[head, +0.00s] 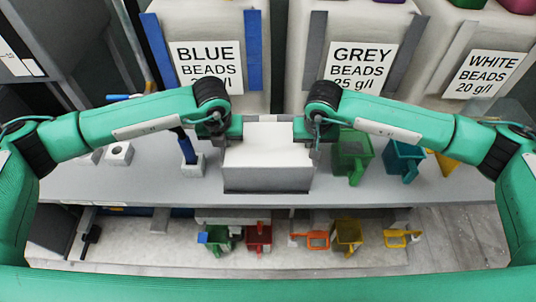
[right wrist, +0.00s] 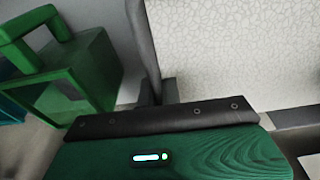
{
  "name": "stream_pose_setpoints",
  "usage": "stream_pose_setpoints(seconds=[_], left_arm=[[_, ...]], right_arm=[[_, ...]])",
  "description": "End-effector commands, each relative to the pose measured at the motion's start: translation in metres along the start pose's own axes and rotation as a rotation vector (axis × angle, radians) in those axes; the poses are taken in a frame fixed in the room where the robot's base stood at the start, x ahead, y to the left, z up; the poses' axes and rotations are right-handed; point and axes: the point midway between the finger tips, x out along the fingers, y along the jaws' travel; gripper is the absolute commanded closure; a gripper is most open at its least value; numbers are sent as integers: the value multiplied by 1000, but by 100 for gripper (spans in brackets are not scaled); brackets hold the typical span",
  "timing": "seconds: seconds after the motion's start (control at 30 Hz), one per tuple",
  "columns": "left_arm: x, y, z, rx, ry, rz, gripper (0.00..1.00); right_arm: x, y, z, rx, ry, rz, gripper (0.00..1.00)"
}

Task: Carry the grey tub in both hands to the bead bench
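The grey tub (head: 266,178) is at the middle of the head view, over the front part of the bench. Its front wall is grey and a pale fill shows inside it. My left gripper (head: 235,130) is at its left rim and my right gripper (head: 305,132) at its right rim; both look shut on it, though the fingertips are partly hidden. In the right wrist view the tub's grey wall (right wrist: 146,45) rises by the fingers, with the pale, cracked-looking fill (right wrist: 235,45) beside it. I cannot tell whether the tub touches the bench.
The grey bench (head: 400,190) holds a green scoop (head: 351,155), a teal scoop (head: 402,158) and small white blocks (head: 119,154). Behind stand sacks labelled blue (head: 205,20), grey (head: 350,25) and white beads (head: 490,45). A lower shelf (head: 290,258) holds several coloured scoops.

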Motion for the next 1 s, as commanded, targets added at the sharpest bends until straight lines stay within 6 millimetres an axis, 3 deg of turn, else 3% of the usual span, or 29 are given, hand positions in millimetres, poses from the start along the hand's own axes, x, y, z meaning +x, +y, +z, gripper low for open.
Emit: stream_pose_setpoints(seconds=[0.53,1.0], left_arm=[[-6,0,1,-1,-1,0,100],[-43,1,7,-1,-1,1,100]], right_arm=[[-6,0,-1,1,1,0,100],[-43,1,-7,1,1,1,100]])
